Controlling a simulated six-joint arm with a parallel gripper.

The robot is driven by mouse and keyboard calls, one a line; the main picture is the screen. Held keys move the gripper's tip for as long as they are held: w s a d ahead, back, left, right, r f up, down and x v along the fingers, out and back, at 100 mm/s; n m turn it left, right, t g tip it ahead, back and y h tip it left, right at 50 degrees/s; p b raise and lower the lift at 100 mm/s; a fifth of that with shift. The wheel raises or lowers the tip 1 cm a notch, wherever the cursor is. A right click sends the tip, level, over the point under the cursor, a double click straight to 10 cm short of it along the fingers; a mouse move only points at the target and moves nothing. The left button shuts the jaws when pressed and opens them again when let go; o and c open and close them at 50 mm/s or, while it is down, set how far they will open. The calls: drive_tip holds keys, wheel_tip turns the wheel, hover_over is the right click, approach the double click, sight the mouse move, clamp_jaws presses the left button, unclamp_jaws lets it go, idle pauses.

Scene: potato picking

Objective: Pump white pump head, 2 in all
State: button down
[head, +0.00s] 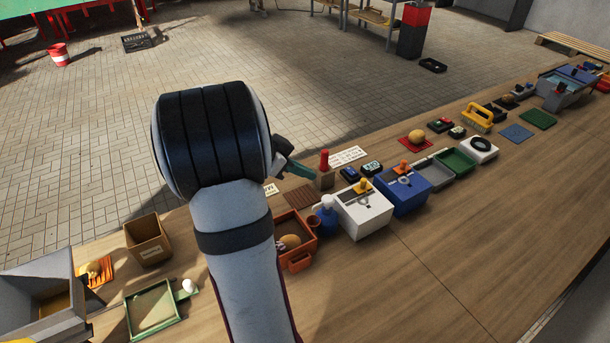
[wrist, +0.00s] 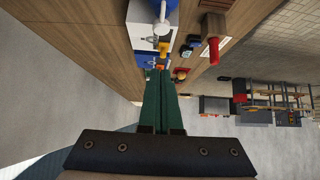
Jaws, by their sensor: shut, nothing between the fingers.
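A blue bottle (head: 328,222) stands upright on the workbench, left of the white box. Its pump head (head: 327,201) looks pale and small in the head view. In the wrist view a white pump head (wrist: 162,24) shows near the top edge, with part of the blue bottle (wrist: 150,4) beside it. My gripper (head: 310,174) is in the air above the bench, behind and left of the bottle in the head view, and apart from it. Its green fingers (wrist: 158,74) are together and empty in the wrist view. My arm hides part of the bench.
A white box (head: 366,218) with a yellow knob and a blue box (head: 405,193) with an orange knob stand right of the bottle. An orange tray (head: 298,262) and a red-topped post (head: 325,165) are close. The bench's front right is clear.

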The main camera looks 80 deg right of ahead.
hover_over(323, 201)
wheel_tip(323, 201, down, 6)
drive_tip(key=shift+r, duration=0.25)
wheel_tip(323, 201, down, 3)
drive_tip(key=shift+w+r, duration=0.15)
drive_tip(key=shift+r, duration=0.05)
drive_tip(key=shift+f, duration=0.45)
drive_tip(key=shift+f, duration=1.45)
drive_tip(key=shift+a, duration=0.1)
drive_tip(key=r, duration=0.5)
drive_tip(key=shift+d, duration=0.2)
drive_tip(key=v, duration=0.9)
drive_tip(key=shift+w+a+r, duration=0.2)
drive_tip(key=shift+w+r, duration=0.05)
drive_tip(key=shift+w, duration=0.05)
